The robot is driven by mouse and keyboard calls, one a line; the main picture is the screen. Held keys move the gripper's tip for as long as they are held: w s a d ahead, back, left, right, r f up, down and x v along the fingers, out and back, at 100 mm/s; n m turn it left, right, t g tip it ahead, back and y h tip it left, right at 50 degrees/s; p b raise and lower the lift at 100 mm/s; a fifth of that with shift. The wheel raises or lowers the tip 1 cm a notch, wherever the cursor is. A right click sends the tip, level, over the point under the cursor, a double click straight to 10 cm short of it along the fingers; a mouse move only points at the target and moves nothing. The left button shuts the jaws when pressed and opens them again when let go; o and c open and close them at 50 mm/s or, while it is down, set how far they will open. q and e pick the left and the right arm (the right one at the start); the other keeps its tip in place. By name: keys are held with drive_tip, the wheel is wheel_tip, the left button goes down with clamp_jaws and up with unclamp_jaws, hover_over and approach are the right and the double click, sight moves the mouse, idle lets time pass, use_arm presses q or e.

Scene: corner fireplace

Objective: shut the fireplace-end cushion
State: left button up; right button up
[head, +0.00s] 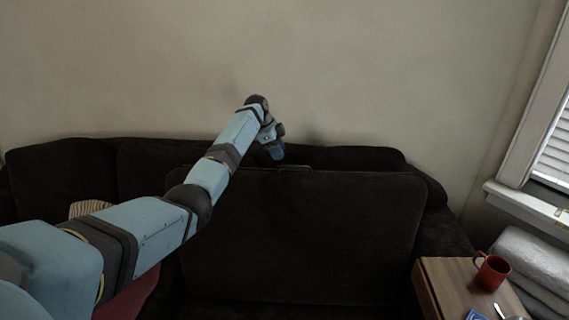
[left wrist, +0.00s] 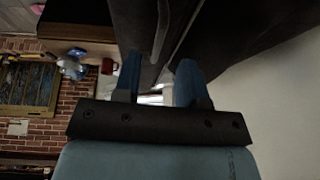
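The dark brown seat cushion (head: 310,230) at the right end of the sofa stands raised, close to upright, in front of the backrest. A small pale strip shows at its top edge. My left gripper (head: 274,148) is at that top edge, left of its middle, pointing down. In the left wrist view, my left gripper's two blue fingers (left wrist: 158,72) are apart, with a gap between them. Dark cushion surfaces (left wrist: 145,25) lie just beyond the fingertips; I cannot tell whether they touch. My right gripper is not in view.
The sofa backrest (head: 150,165) runs along the plain wall. A wooden side table (head: 445,285) with a red mug (head: 491,271) stands at the right. A striped pillow (head: 90,208) lies at the left. A brick wall (left wrist: 85,100) shows in the left wrist view.

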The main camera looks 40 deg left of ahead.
use_arm(q)
drive_tip(key=x, duration=0.5)
drive_tip(key=shift+w+d+f, duration=0.1)
drive_tip(key=shift+f, duration=0.1)
clamp_jaws()
